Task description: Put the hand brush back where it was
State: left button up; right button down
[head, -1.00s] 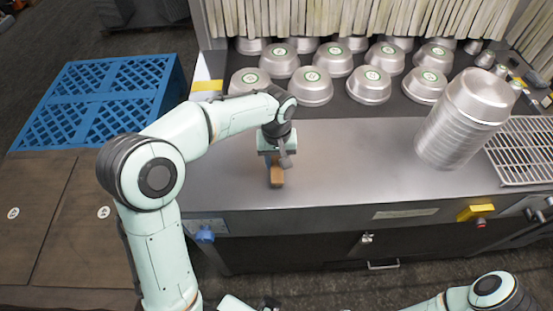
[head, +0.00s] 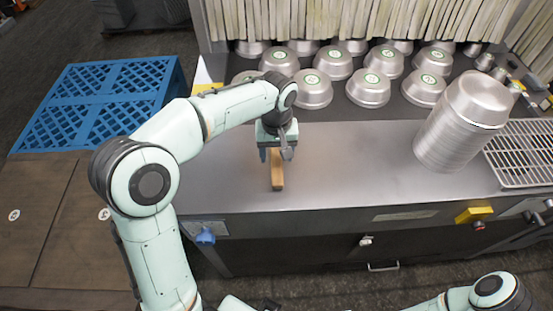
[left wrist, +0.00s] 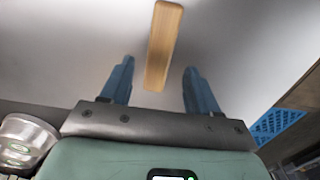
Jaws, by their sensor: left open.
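The hand brush (head: 277,176) lies on the steel counter near its front edge, showing as a narrow tan wooden bar pointing toward me. My left gripper (head: 276,155) is open just above and behind its far end. In the left wrist view the brush (left wrist: 163,45) shows beyond the gap between the two blue fingers (left wrist: 158,85), apart from both. The brush's far end is partly hidden by the gripper in the head view, and no bristles can be seen. My right arm's link shows at the bottom right, but its gripper is out of view.
Several upturned metal pans (head: 369,88) stand in rows behind the counter (head: 350,165). A tall leaning stack of pans (head: 450,135) is at right, beside a wire rack (head: 525,155). A blue pallet (head: 95,95) is at left. The counter's middle is clear.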

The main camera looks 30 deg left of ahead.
aim_at(277, 166)
pick_arm(q)
notch_tip(277, 166, up, 7)
jog(key=p, duration=0.1)
jog(key=shift+r, duration=0.2)
dwell(0.5)
